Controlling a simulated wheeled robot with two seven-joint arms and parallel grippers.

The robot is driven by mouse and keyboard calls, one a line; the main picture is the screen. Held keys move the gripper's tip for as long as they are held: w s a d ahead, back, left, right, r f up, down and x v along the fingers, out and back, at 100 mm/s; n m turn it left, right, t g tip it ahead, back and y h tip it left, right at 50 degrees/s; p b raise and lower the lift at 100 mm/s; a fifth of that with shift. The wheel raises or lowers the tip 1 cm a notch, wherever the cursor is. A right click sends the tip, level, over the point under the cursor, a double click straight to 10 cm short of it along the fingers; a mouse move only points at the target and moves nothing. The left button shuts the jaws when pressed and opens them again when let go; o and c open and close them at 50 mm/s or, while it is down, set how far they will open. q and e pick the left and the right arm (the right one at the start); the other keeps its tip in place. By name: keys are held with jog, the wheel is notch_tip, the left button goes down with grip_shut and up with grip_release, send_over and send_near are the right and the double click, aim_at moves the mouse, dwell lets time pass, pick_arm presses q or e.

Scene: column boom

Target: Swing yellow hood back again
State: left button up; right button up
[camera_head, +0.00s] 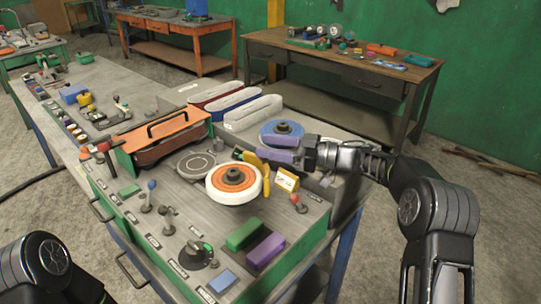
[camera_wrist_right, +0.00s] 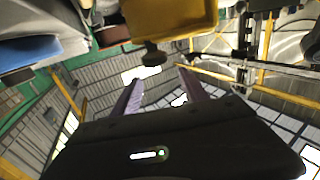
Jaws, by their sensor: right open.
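The yellow hood (camera_head: 256,168) shows as a thin yellow piece beside the white wheel with an orange centre (camera_head: 234,184), on the green-sided machine bench. In the right wrist view a large yellow body, which looks like the hood (camera_wrist_right: 168,18), fills the top middle, with a dark knob under it. My right gripper (camera_head: 272,149) is open, its purple fingers just behind and right of the hood, in front of the blue wheel (camera_head: 282,127). Its fingers (camera_wrist_right: 160,88) show apart and empty in the wrist view. My left arm shows at the lower left; its gripper is out of view.
An orange cover with a black handle (camera_head: 160,138) stands left of the wheels. Belt loops (camera_head: 253,112) lie behind. Levers, a dark knob (camera_head: 194,254) and green and purple blocks (camera_head: 265,250) crowd the front. A wooden table (camera_head: 340,66) stands at the back.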

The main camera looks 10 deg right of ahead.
notch_tip(320, 180, up, 7)
jog(key=shift+b, duration=0.4)
jog(key=shift+r, duration=0.1)
jog(key=shift+c, duration=0.2)
